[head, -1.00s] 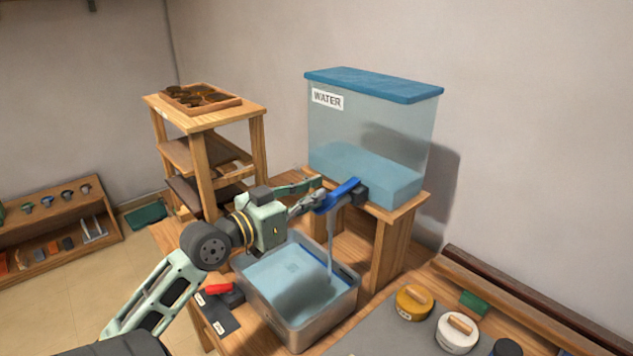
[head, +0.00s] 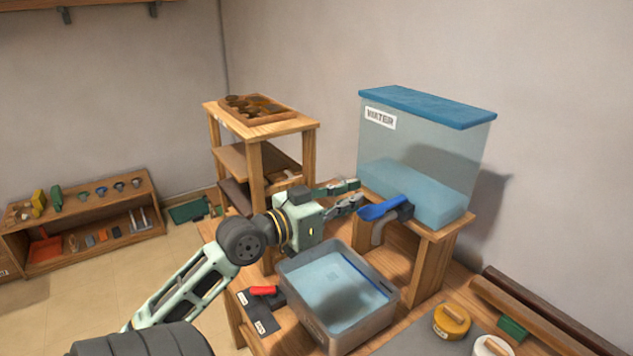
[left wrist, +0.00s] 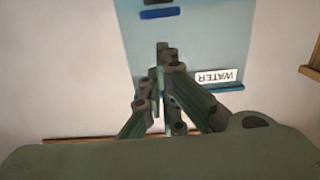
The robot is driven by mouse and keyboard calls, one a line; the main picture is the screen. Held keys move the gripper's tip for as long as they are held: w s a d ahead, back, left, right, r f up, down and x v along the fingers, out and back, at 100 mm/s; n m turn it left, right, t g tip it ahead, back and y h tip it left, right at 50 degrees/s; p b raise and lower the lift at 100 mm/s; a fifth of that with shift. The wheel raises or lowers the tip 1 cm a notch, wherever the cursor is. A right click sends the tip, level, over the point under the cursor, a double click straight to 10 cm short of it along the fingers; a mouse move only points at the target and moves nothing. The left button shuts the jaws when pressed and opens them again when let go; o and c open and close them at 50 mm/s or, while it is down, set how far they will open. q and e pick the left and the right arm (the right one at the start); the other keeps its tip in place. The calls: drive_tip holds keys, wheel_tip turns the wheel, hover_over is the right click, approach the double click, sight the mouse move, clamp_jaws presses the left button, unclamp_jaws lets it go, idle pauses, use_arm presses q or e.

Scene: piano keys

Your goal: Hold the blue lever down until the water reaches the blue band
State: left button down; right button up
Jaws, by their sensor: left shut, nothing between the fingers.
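The blue lever (head: 384,209) sits on the dark tap at the front of the water tank (head: 420,155). My left gripper (head: 359,192) is shut and empty, its tips just left of the lever, apparently apart from it. No stream shows under the spout (head: 378,233). The metal basin (head: 335,335) below holds water (head: 335,288). A blue band (head: 366,273) shows on its inner right wall, close to the water surface; the exact gap cannot be told. In the left wrist view the gripper (left wrist: 163,55) points at the upside-down tank. My right gripper is not in view.
A wooden stand (head: 433,268) carries the tank. A shelf (head: 255,155) with a tray of dark pieces stands behind my left arm. A red-handled item (head: 263,291) lies left of the basin. Yellow (head: 451,322) and white (head: 492,346) round pieces lie at the right.

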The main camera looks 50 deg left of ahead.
use_arm(q)
drive_tip(key=s+b, duration=0.3)
drive_tip(key=s, duration=0.4)
drive_tip(key=shift+a+r, duration=0.15)
drive_tip(key=shift+a, duration=0.15)
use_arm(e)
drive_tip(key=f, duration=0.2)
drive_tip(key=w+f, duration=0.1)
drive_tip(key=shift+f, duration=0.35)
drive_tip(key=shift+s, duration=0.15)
